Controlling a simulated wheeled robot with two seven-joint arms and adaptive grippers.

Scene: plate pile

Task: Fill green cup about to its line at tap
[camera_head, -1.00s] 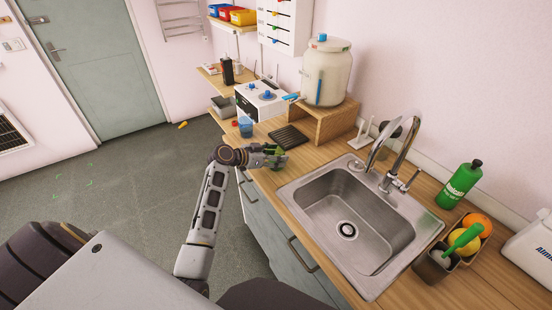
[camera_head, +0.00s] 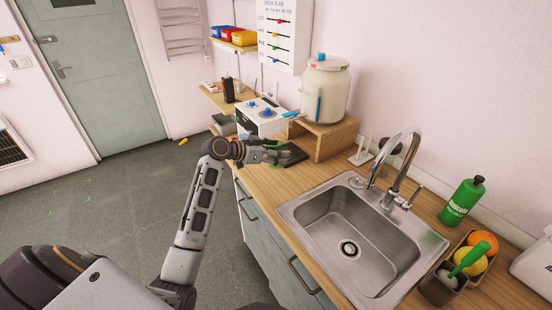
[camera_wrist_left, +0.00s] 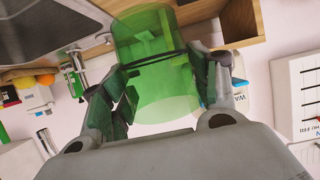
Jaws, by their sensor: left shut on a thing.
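My left gripper (camera_head: 272,154) is shut on the green cup (camera_wrist_left: 150,35), a see-through green cup with a dark line around it. In the left wrist view the cup sits between the two fingers (camera_wrist_left: 163,85); I cannot tell if it holds any water. In the head view the gripper mostly hides the cup, over or beside the black slatted tray (camera_head: 293,155). A pale jar dispenser (camera_head: 326,92) stands on a wooden stand, with a blue-handled tap (camera_head: 291,115) on its left side, above and beyond the gripper. My right gripper is not in view.
The steel sink (camera_head: 345,250) with its curved faucet (camera_head: 408,140) lies to the right. A green bottle (camera_head: 462,202) and a fruit box (camera_head: 481,258) stand beyond it. A white device with blue knobs (camera_head: 259,117) is behind the gripper.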

